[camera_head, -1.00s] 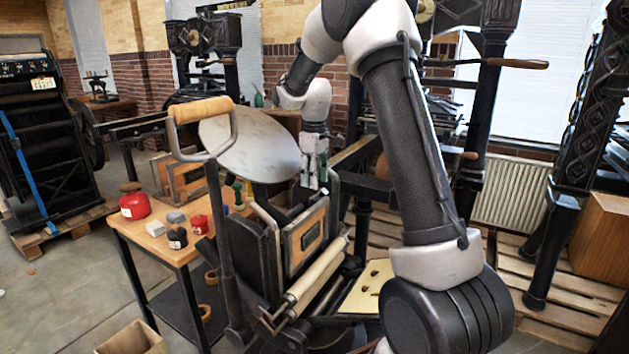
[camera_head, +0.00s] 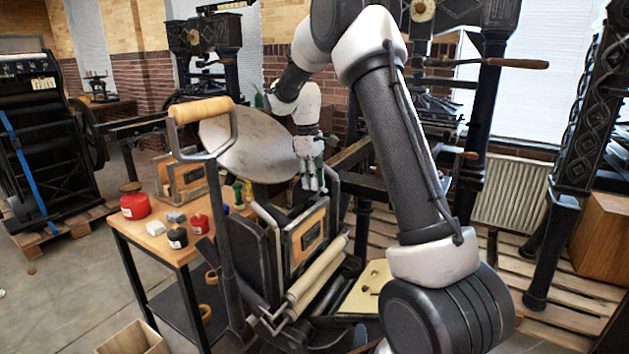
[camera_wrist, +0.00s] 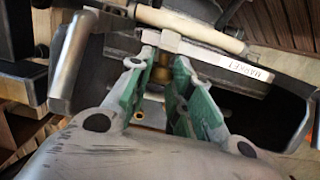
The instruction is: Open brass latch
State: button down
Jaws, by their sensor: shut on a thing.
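My gripper (camera_head: 313,184) points down at the top of the wooden-framed panel of the black hand press (camera_head: 262,250), below the round grey disc. In the wrist view its two green-padded fingers (camera_wrist: 163,66) stand on either side of a small brass piece (camera_wrist: 162,73), which looks like the brass latch, and are shut on it. The fingers hide most of the latch, and I cannot tell its exact position. In the head view the latch is hidden behind the gripper.
A side table (camera_head: 150,235) holds a red tin (camera_head: 135,206) and several small pots. In the wrist view, a pale labelled bar (camera_wrist: 222,62) and metal side arms surround the fingers.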

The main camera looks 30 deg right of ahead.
jog(key=c, duration=1.3)
grip_release()
jog(key=r, duration=0.4)
jog(key=w+r, duration=0.1)
jog(key=r, duration=0.3)
jog(key=a+r, duration=0.1)
jog(key=r, duration=0.3)
jog(key=shift+w, duration=0.15)
jog(key=shift+d+f, duration=0.1)
